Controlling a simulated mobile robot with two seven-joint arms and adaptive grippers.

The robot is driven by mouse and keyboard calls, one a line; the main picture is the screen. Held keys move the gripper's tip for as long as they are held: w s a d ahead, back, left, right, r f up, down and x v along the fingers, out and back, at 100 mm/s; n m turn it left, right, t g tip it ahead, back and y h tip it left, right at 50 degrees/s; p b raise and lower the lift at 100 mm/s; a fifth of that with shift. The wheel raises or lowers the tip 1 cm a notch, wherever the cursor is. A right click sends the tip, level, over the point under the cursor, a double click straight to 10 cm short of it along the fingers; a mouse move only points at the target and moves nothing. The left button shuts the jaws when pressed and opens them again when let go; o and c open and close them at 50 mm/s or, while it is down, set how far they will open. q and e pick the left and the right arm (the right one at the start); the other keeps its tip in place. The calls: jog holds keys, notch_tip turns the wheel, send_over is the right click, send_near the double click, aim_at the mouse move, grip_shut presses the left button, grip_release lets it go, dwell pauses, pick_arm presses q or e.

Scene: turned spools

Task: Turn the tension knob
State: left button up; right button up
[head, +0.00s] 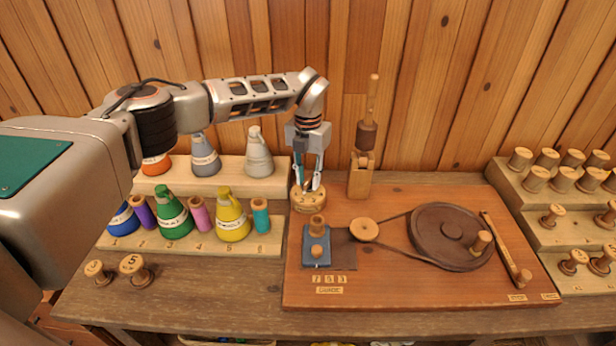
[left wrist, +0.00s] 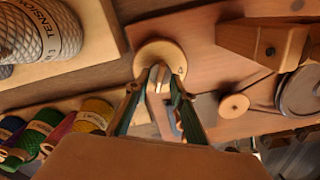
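The tension knob appears to be the round wooden piece (head: 306,206) at the back left corner of the reddish board. It also shows in the left wrist view as a pale disc (left wrist: 160,50) with a small dark mark near its edge. My left gripper (head: 308,187) points down right over it. In the left wrist view its fingertips (left wrist: 161,72) come close together over the disc's near part. Whether they touch or grip a raised part is hidden. My right gripper is not in view.
The board (head: 400,290) holds a blue block (head: 317,258), a small pulley (head: 364,230), a belt and a dark wheel (head: 440,225). A wooden post (head: 360,178) stands close right of the gripper. Thread cones (head: 233,217) stand left; a spool rack (head: 540,205) stands right.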

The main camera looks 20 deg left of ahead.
pick_arm(q)
grip_shut()
